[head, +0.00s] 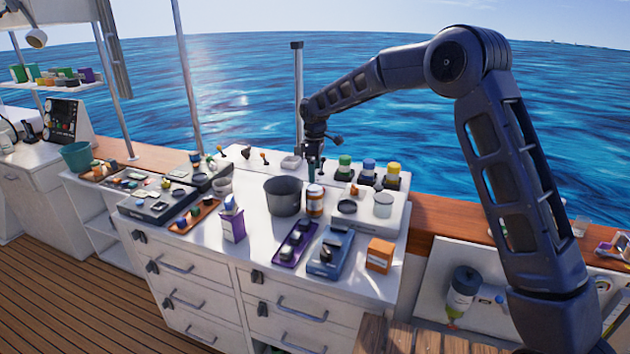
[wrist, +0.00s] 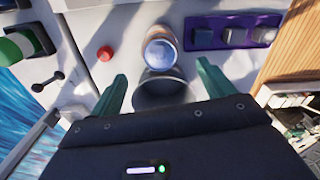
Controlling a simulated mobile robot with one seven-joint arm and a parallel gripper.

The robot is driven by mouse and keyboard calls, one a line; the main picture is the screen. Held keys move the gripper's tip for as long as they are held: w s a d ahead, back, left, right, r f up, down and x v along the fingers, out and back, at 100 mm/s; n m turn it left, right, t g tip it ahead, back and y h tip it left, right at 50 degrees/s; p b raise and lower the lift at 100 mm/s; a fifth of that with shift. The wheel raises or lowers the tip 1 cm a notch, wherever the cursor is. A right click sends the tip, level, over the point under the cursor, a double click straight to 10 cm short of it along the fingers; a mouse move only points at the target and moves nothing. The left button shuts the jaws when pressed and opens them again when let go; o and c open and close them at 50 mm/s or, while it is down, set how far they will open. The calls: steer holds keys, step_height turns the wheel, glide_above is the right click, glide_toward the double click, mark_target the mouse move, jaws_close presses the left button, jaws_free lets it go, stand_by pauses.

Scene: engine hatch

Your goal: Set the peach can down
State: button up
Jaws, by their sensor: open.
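The peach can, as I take it, is an orange-and-white can (head: 314,201) standing upright on the white counter, just right of a dark grey bucket (head: 283,197). In the wrist view, the can (wrist: 161,49) shows its pale bluish top beyond my fingertips, beside the bucket (wrist: 160,93). My gripper (head: 313,168) is above the can and the back of the bucket. In the wrist view, my gripper (wrist: 160,76) has its two green fingers spread wide, with nothing held between them. The can's label is too small to read.
A purple tray (head: 294,244) with dark blocks lies in front of the can; it also shows in the wrist view (wrist: 208,42). A blue device (head: 330,252), an orange box (head: 379,255) and a purple-and-white carton (head: 232,221) crowd the counter. Coloured-lid jars (head: 368,170) stand behind.

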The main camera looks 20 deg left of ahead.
steer(key=shift+r, duration=0.6)
steer(key=d+r+m+t, duration=0.1)
steer(key=d+r+m, duration=0.35)
steer(key=d, duration=0.75)
steer(key=s+d+r+m, duration=0.1)
steer(key=d+r+m, duration=0.1)
steer(key=d+r, duration=0.8)
steer(key=d+r+m+t, duration=0.1)
steer(key=d+r+m, duration=0.2)
steer(key=d, duration=1.2)
steer(key=s+d+m+t, duration=0.1)
steer(key=s+d+m, duration=0.1)
steer(key=s+d, duration=0.5)
steer(key=s+d+m, duration=0.3)
steer(key=s+d, duration=0.1)
steer(key=d, duration=0.5)
steer(key=s+d+f+m+t, duration=0.1)
steer(key=s+d+f+m, duration=0.3)
steer(key=s+d, duration=0.5)
steer(key=s+m, duration=0.1)
steer(key=s, duration=0.3)
steer(key=shift+d+f+t, duration=0.15)
steer(key=shift+t, duration=0.15)
